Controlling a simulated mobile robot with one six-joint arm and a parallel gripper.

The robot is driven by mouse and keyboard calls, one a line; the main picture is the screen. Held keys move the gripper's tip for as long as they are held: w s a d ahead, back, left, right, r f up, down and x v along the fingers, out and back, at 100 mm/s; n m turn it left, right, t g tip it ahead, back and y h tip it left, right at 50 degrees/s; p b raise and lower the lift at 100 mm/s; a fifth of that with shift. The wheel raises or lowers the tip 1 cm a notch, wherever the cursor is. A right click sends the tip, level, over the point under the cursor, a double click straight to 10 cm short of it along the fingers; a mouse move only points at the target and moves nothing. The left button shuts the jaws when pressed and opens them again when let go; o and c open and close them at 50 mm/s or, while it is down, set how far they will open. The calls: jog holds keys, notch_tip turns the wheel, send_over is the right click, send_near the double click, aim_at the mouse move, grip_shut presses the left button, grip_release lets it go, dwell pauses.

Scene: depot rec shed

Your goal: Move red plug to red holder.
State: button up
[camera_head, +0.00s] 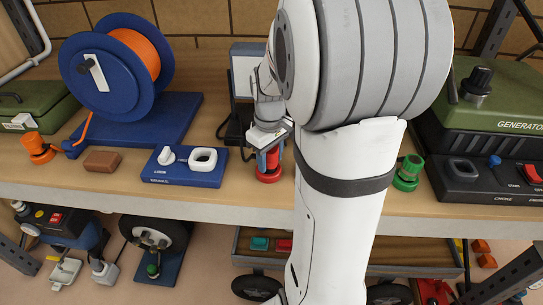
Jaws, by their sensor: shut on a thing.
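The red plug (268,176) is near the front of the wooden bench top, left of my arm. It looks upright, with a wide round base and a narrower red body. My gripper (270,150) comes down on it from above and is shut on its upper part. My gripper hides part of the plug. I cannot tell whether its base touches the bench. I cannot make out a red holder; my arm covers much of the middle of the bench.
A blue board (185,178) with white fittings lies left of the plug. Further left are a brown block (102,161), a blue cable reel (85,75) and an orange plug (38,149). A green plug (408,174) and a generator (495,100) stand right of my arm.

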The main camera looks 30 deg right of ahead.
jog(key=shift+f+b, duration=0.35)
jog(key=shift+f, duration=0.2)
jog(key=o, duration=1.1)
jog(key=shift+c, duration=0.2)
notch_tip(320, 180, up, 8)
jog(key=shift+f, duration=0.1)
jog(key=s+a+f+m+t, duration=0.2)
jog(key=s+a+m, duration=0.1)
jog(key=s+a, duration=0.9)
jog(key=shift+m+t, duration=0.3)
jog(key=shift+t, duration=0.1)
